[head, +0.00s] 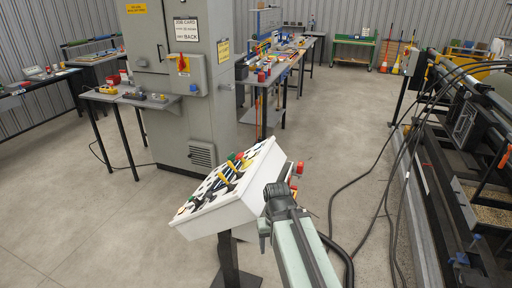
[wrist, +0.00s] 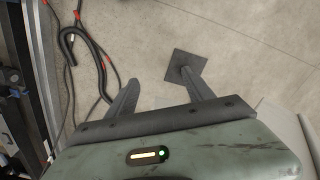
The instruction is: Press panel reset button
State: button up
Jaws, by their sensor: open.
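A white sloped control panel (head: 205,217) stands on a dark post (head: 228,258) in the middle of the head view. Its face carries several black, yellow, green and red controls. Red parts (head: 299,168) stick out at its right side. I cannot tell which control is the reset button; labels are too small to read. My gripper (wrist: 157,90) is open and empty, its two dark fingers spread over bare floor. In the head view my gripper is at the panel's right end and hides part of it; I cannot tell whether they touch.
The post's dark base plate (wrist: 186,66) lies on the floor beyond the fingers. Black cables (head: 372,170) trail across the floor to the right, beside a long machine (head: 455,180). A tall grey cabinet (head: 200,120) stands behind the panel.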

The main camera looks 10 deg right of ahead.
grip_shut()
dwell(1.8)
